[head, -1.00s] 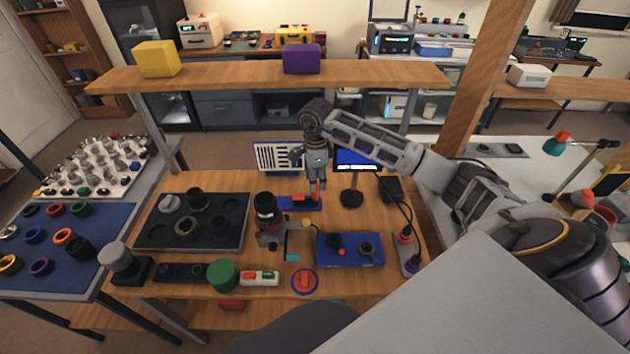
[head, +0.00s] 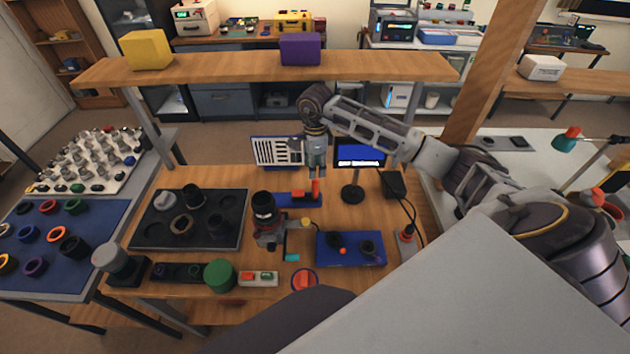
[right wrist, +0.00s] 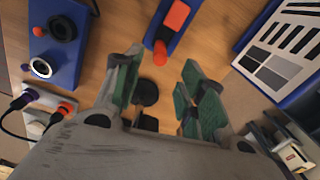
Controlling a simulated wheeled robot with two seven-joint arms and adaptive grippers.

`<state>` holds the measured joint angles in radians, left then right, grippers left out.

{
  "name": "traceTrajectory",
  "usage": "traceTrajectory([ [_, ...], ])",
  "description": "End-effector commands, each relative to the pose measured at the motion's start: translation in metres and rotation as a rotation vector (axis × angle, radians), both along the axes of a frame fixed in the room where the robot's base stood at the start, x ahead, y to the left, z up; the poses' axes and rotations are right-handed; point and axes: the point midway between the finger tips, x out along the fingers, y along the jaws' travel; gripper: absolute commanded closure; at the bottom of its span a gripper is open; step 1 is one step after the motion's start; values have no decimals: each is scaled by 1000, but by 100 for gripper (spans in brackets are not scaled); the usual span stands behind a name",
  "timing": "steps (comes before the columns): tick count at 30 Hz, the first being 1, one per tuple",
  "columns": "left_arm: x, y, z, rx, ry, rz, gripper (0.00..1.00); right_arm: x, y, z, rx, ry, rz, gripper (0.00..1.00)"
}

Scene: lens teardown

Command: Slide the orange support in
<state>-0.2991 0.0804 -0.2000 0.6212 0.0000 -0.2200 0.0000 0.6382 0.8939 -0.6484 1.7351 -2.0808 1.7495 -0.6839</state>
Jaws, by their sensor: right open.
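A blue base (head: 290,201) lies on the wooden bench, carrying a low orange block (head: 299,197) and an upright orange piece (head: 316,187) at its right end. In the right wrist view the orange block (right wrist: 177,16) sits on the blue base (right wrist: 184,38), and the upright piece (right wrist: 160,53) stands at its near end. I cannot tell which is the orange support. My right gripper (head: 316,176) is open and empty just above the upright piece. Its parted fingers (right wrist: 161,64) show in the right wrist view. My left gripper is not in view.
A dark lens on a red stand (head: 264,215) is left of the blue base. A screen on a black stand (head: 352,190) is close on the right. A striped test chart (head: 277,151) stands behind. A blue fixture (head: 350,250) lies in front.

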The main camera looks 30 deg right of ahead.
Motion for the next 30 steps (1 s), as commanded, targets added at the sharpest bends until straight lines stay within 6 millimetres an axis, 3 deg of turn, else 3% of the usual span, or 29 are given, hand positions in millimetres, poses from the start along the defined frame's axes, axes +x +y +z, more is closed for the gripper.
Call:
traceTrajectory([
  [8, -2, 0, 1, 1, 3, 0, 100, 0, 0, -6, 1, 2, 0, 59],
  [24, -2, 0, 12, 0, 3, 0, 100, 0, 1, -61, 2, 2, 0, 59],
  [30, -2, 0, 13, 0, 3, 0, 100, 0, 0, -73, 0, 0, -1, 59],
])
